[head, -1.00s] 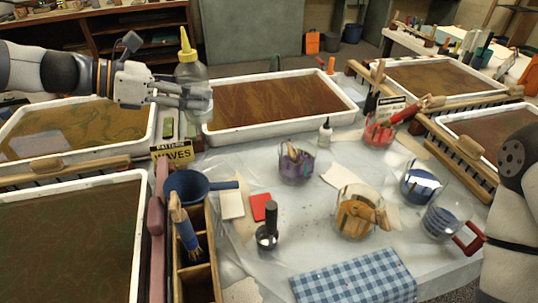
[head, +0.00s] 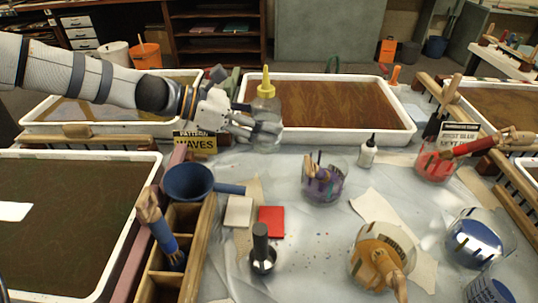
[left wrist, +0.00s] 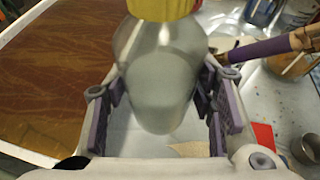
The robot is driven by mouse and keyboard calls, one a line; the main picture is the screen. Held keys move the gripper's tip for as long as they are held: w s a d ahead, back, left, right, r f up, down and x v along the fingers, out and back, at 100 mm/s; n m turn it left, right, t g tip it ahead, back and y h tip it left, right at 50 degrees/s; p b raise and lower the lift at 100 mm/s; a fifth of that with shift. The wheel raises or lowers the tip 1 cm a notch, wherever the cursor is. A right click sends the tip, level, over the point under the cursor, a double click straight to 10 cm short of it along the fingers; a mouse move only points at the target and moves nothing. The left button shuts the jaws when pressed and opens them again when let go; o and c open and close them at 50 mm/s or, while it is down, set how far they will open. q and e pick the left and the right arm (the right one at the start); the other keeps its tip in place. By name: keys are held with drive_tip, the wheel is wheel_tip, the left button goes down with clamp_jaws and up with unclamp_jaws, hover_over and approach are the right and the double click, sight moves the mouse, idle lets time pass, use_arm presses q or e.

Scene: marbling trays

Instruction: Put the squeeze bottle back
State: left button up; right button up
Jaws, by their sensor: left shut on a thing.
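The squeeze bottle (head: 266,105) is clear with a yellow pointed cap and a pale filling. In the head view it stands upright in my left gripper (head: 258,132), in front of the near edge of the back marbling tray. In the left wrist view the bottle (left wrist: 160,85) sits between the purple finger pads of the left gripper (left wrist: 163,110), its yellow cap at the top edge. The left gripper is shut on it. Whether its base touches the table is hard to tell. My right gripper is not in view.
A back tray (head: 320,136) of brown marbling lies behind the bottle. A WAVES sign (head: 195,142), a blue funnel (head: 188,182) and a wooden caddy (head: 205,240) are to the left. A small white bottle (head: 367,152) and a purple jar (head: 322,185) stand to the right.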

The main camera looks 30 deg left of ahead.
sight(264, 146)
use_arm(q)
wheel_tip(264, 146, down, 7)
drive_tip(key=shift+f+b, duration=0.1)
drive_tip(key=shift+b, duration=0.9)
drive_tip(key=shift+r, duration=0.35)
drive_tip(key=shift+c, duration=0.7)
drive_tip(key=shift+f, duration=0.2)
drive_tip(key=o, duration=0.9)
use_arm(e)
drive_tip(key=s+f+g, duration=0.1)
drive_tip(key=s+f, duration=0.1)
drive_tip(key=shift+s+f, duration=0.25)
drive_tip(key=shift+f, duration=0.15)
use_arm(q)
drive_tip(key=shift+r, duration=0.1)
